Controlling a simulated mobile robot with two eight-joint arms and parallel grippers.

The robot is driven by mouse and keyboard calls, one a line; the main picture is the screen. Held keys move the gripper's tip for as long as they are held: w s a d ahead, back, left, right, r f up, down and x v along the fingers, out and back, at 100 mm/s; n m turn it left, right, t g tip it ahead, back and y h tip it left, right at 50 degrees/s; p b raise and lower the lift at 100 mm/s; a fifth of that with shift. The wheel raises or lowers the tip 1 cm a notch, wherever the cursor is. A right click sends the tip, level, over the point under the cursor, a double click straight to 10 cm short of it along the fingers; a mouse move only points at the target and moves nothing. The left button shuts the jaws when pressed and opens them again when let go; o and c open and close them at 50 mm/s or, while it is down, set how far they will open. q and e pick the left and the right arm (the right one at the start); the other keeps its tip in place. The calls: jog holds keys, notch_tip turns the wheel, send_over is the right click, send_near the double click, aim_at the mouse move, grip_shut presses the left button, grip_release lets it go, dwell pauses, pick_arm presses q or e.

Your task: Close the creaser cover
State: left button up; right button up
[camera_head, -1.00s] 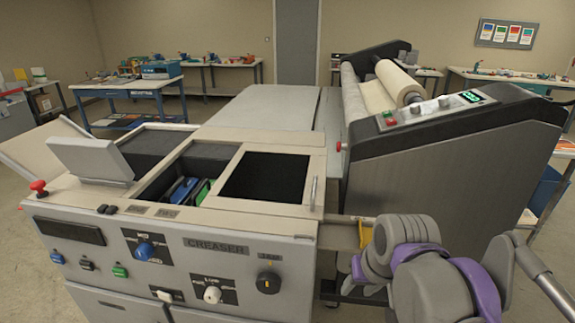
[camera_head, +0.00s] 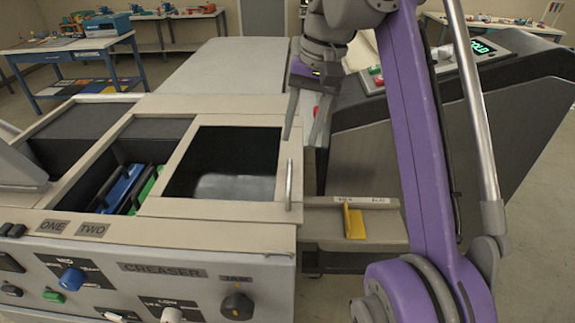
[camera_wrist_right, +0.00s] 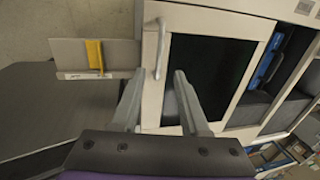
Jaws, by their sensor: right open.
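The creaser (camera_head: 165,240) fills the lower left of the head view. Its cover (camera_head: 215,209), a beige frame around a dark window, lies flat on the right part of the top. A silver handle (camera_head: 289,185) stands on the cover's right edge. Left of the cover, a bay with a blue piece (camera_head: 122,188) and a green piece (camera_head: 148,188) is uncovered. My right gripper (camera_head: 306,112) is open and empty, above and behind the handle. In the right wrist view, the handle (camera_wrist_right: 160,48) lies just beyond the open fingertips (camera_wrist_right: 159,76), apart from them. My left gripper is not in view.
A side shelf with a yellow tab (camera_head: 354,222) juts out right of the handle. The dark laminator housing (camera_head: 480,125) rises behind my right arm. A grey raised flap (camera_head: 18,172) stands at the far left of the creaser.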

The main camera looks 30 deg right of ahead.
aim_at(290, 173)
jog(key=f+b, duration=0.1)
jog(key=f, duration=0.4)
jog(key=a+f+b, duration=0.1)
jog(key=f, duration=0.1)
jog(key=shift+w+a+f+b, duration=0.1)
jog(key=shift+w+f+b, duration=0.15)
jog(key=shift+w+b, duration=0.1)
jog(key=shift+w+a+f, duration=0.1)
jog(key=shift+f, duration=0.35)
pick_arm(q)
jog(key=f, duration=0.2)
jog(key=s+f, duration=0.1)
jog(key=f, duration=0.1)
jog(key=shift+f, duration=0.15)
pick_arm(e)
grip_shut()
